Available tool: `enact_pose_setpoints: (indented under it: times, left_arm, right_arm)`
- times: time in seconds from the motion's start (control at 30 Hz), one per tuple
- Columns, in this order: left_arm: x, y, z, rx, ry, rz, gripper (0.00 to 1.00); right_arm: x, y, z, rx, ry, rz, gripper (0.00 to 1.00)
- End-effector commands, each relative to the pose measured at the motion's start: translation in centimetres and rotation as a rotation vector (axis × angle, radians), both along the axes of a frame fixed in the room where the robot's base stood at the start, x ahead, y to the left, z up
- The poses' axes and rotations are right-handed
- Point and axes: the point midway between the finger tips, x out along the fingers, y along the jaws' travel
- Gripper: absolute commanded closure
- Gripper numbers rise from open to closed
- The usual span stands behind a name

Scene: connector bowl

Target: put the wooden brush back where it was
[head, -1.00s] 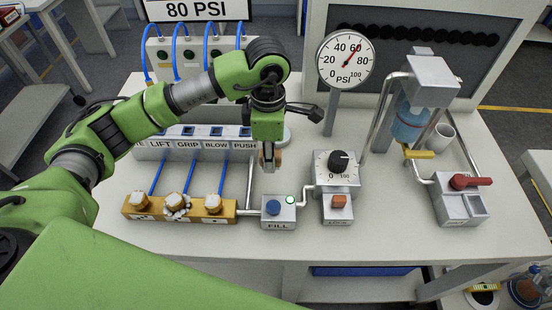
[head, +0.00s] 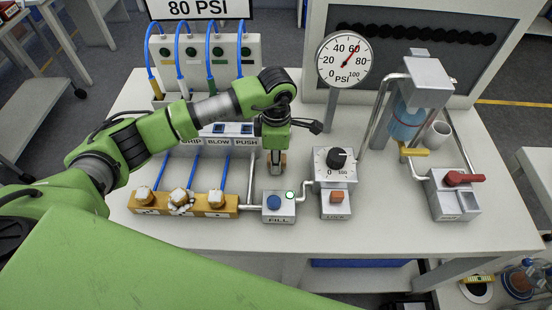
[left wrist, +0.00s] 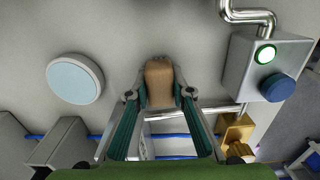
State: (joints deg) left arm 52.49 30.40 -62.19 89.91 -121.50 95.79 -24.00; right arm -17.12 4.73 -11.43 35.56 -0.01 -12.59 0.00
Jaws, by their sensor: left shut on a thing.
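The wooden brush (left wrist: 158,82) shows in the left wrist view as a brown wooden block between the two fingertips of my left gripper (left wrist: 158,100). The gripper is shut on it. In the head view my left gripper (head: 275,165) points down over the table, behind the FILL box and left of the dial box. Only a small brown end of the brush (head: 283,158) shows there. I cannot tell whether the brush touches the table. My right gripper is in neither view.
The FILL box (head: 279,212) with a blue button and lit green ring stands just in front. A yellow manifold (head: 183,208) with fittings lies left. The dial box (head: 335,167) and gauge (head: 344,60) stand right. A pale round disc (left wrist: 75,78) lies beside the brush.

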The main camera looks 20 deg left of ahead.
Motion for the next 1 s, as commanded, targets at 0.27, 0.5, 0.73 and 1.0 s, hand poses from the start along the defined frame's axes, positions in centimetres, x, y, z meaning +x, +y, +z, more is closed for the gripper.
enact_pose_setpoints:
  times: [0.27, 0.5, 0.73, 1.0]
  left_arm:
    - [0.0, 0.0, -0.2, 0.000, 0.000, 0.000, 0.62]
    - [0.0, 0.0, 0.0, 0.000, 0.000, 0.001, 0.62]
    - [0.2, 0.0, 2.8, -0.001, -0.008, 0.000, 0.62]
    - [0.2, 0.0, 8.7, 0.000, -0.006, 0.001, 0.62]
  right_arm:
    - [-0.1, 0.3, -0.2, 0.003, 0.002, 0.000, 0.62]
    - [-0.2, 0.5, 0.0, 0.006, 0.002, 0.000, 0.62]
    - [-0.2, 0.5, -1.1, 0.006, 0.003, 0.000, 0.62]
    - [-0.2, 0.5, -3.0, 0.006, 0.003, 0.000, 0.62]
